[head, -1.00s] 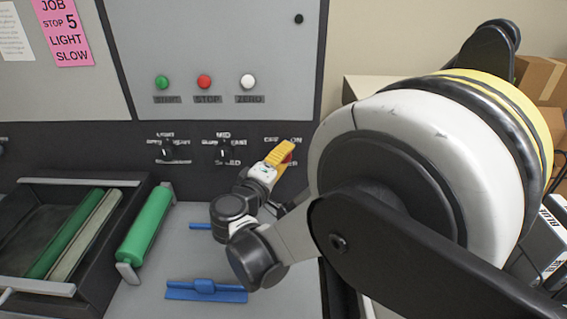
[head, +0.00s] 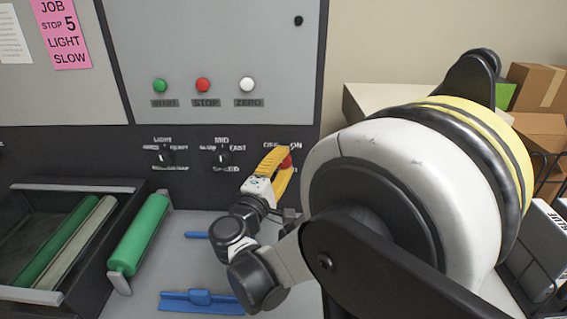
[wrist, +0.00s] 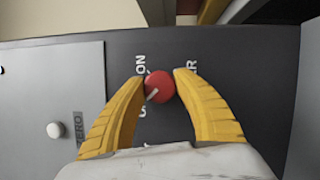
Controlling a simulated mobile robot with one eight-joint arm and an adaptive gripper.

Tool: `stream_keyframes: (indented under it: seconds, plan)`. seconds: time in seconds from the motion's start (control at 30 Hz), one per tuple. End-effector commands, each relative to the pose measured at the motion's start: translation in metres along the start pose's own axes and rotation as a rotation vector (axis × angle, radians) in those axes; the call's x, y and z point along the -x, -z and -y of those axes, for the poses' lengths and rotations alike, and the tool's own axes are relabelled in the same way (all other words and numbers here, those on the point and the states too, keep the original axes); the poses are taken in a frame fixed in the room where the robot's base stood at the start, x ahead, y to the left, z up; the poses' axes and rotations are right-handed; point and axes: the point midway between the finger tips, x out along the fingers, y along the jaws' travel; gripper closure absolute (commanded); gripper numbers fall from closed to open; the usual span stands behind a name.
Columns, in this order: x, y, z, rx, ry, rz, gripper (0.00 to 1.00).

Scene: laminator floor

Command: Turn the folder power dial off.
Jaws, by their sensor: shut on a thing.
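The red power dial (head: 287,161) sits on the dark strip of the machine under the OFF and ON labels. It also shows in the wrist view (wrist: 160,88), with a white pointer line slanting toward the partly hidden OFF lettering, away from ON. My gripper (head: 286,157) has yellow fingers, one on each side of the dial. In the wrist view, the fingertips of my gripper (wrist: 163,80) are closed on the dial's sides. The finger bodies bow apart behind the tips.
Two black dials (head: 222,157) are left of the red one. Green, red and white buttons (head: 203,85) are above. Green rollers (head: 139,235) and a blue tool (head: 201,301) lie below left. Cardboard boxes (head: 538,88) stand at right. My large arm covers the right side.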

Motion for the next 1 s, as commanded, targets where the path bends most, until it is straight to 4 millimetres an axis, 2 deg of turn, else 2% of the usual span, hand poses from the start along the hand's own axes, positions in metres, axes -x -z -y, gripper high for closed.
stream_keyframes:
  seconds: [0.23,0.27,0.3,0.33,0.63,0.73,0.87,1.0]
  plan:
    - [-0.001,-0.001,-0.001,0.002,-0.002,0.002,0.95]
    - [-0.001,-0.001,-0.001,0.002,-0.002,0.002,0.62]
    - [-0.001,-0.001,-0.001,0.002,-0.002,0.002,0.49]
    - [-0.001,-0.001,-0.001,0.002,-0.002,0.002,0.42]
    - [0.001,0.0,-0.001,0.0,-0.001,0.001,0.42]
    - [0.008,0.0,-0.001,0.0,-0.001,0.0,0.42]
    - [0.031,0.001,-0.001,0.0,-0.001,-0.003,0.42]
    - [0.063,0.001,-0.001,0.0,-0.001,-0.004,0.42]
